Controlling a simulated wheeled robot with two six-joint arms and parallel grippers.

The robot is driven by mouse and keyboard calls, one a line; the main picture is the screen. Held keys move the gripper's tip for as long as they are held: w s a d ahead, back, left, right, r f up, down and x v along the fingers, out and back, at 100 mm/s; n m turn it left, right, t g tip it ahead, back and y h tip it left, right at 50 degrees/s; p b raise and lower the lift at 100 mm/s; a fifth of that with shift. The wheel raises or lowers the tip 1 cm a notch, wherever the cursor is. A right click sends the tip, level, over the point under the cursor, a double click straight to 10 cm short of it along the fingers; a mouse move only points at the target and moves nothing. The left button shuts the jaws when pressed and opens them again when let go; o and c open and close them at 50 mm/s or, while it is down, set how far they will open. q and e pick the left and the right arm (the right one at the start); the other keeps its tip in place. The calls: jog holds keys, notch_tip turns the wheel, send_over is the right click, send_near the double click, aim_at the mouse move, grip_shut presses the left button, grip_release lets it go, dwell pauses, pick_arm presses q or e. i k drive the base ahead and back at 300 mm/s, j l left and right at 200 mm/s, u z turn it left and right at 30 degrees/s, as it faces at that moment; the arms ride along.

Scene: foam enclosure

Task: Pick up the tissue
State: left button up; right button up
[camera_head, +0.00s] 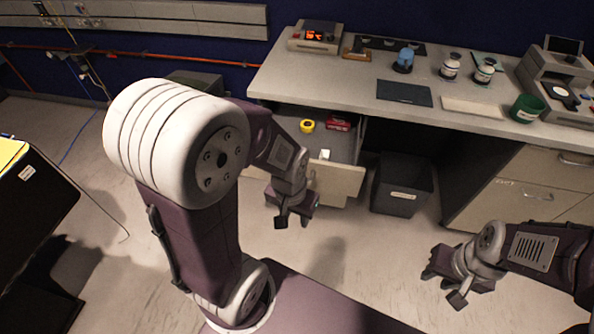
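I cannot make out a tissue for certain. A small white item (324,154) shows at the front of the open drawer (338,182), and it is too small to identify. My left gripper (293,218) hangs in front of the drawer's left part, pointing down, with its fingers apart and nothing seen between them. My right gripper (443,287) is over the floor at the lower right, in front of the desk, with its fingers apart and empty. My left arm hides part of the drawer's left side.
The drawer also holds a yellow tape measure (307,126) and a red item (339,122). A dark bin (402,185) stands right of the drawer. The desk (345,88) bears bottles, a green cup (527,108) and devices. A black case (35,205) stands at the left.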

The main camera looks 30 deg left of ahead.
aim_at(324, 155)
jog(key=i+j, duration=0.15)
jog(key=j, duration=0.3)
jog(key=i+j, duration=0.1)
jog(key=j, duration=0.3)
jog(key=i+j, duration=0.15)
jog(key=j, duration=0.3)
jog(key=i+j, duration=0.1)
jog(key=j, duration=0.3)
jog(key=i+j, duration=0.15)
jog(key=j, duration=0.3)
jog(key=i+j+z, duration=0.1)
jog(key=j, duration=0.3)
jog(key=i+j, duration=0.15)
jog(key=j, duration=0.3)
